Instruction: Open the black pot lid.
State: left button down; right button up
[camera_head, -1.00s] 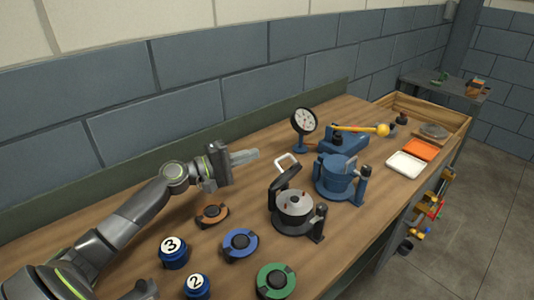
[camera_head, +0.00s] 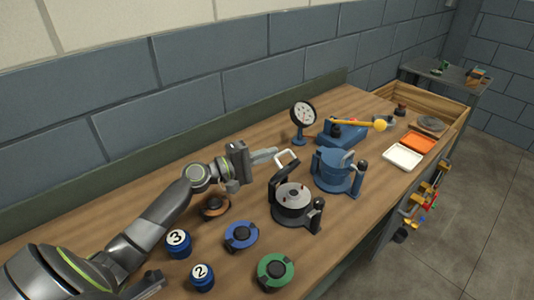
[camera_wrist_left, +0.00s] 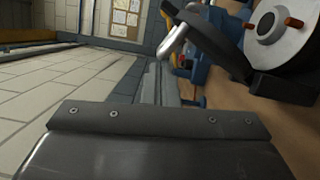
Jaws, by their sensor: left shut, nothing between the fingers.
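The black pot (camera_head: 293,211) stands on the bench with its grey inside and small red parts exposed. Its black lid (camera_head: 281,177) is tilted up steeply at the pot's back left, with a pale bar handle (camera_head: 287,157) at the top. In the left wrist view, the lid (camera_wrist_left: 217,38), its handle (camera_wrist_left: 174,38) and the pot's inside (camera_wrist_left: 272,38) show at upper right. My left gripper (camera_head: 269,156) is shut and empty, just left of the handle; I cannot tell whether they touch.
A blue pot (camera_head: 335,172) stands close right of the black pot. A dial gauge (camera_head: 302,115) stands behind. White (camera_head: 403,156) and orange trays are farther right.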

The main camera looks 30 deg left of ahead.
pick_arm(q)
jog(key=shift+s+d+r, duration=0.1)
jog(key=shift+s+d, duration=0.15)
jog(key=shift+d, duration=0.6)
jog(key=shift+s, duration=0.1)
jog(key=shift+s+a, duration=0.2)
jog(key=shift+a, duration=0.05)
jog(key=b+v, duration=0.4)
jog(key=v, duration=0.2)
jog(key=shift+s+a, duration=0.2)
jog(key=shift+s, duration=0.1)
